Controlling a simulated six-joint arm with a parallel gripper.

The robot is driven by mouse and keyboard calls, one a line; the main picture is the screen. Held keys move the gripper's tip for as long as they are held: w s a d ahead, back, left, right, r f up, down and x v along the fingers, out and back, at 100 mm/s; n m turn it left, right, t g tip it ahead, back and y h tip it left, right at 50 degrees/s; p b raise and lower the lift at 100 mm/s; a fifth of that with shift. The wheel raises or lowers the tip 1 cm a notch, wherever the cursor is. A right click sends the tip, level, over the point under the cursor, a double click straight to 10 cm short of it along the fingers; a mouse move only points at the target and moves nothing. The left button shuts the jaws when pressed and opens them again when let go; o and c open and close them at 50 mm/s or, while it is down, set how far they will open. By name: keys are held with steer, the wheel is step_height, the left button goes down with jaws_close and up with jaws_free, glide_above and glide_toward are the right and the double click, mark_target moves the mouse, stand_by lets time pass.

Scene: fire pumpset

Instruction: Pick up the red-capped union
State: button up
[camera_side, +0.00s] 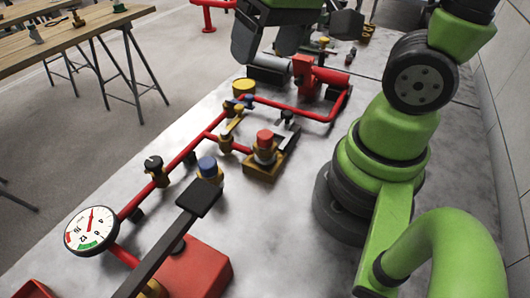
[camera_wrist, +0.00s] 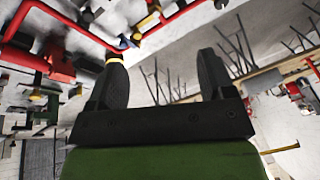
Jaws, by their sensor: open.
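The red-capped union (camera_side: 265,142) stands upright in the side view, its red cap above a metal body, on a square brass-coloured block (camera_side: 262,170) beside the red pipework. My gripper (camera_side: 296,45) is at the top of the side view, beyond the union and well apart from it. Its two dark fingers are spread, with nothing visible between them. They also show apart in the wrist view (camera_wrist: 162,70). I cannot make out the union in the wrist view.
A blue-capped fitting (camera_side: 207,168) stands nearer the camera, beside a dark bar (camera_side: 160,245). Red pipe (camera_side: 180,158) with valves and a gauge (camera_side: 91,230) runs along the left. A yellow cylinder (camera_side: 243,87) sits below my gripper. Bare tabletop (camera_side: 285,215) lies right of the block.

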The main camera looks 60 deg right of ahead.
mark_target(266, 134)
steer(key=f+g, duration=0.1)
steer(key=f, duration=0.2)
steer(key=w+f+g, duration=0.1)
steer(key=f, duration=0.2)
steer(key=d+f+g, duration=0.1)
steer(key=f, duration=0.2)
steer(key=shift+w+f+n+g+h, duration=0.25)
steer(key=shift+f+n+g+h, duration=0.05)
steer(key=shift+h, duration=0.1)
steer(key=shift+s+f, duration=0.15)
steer(key=shift+f, duration=2.4)
steer(key=shift+s+f, duration=0.15)
steer(key=shift+f, duration=2.4)
steer(key=c, duration=1.3)
steer(key=shift+r, duration=0.1)
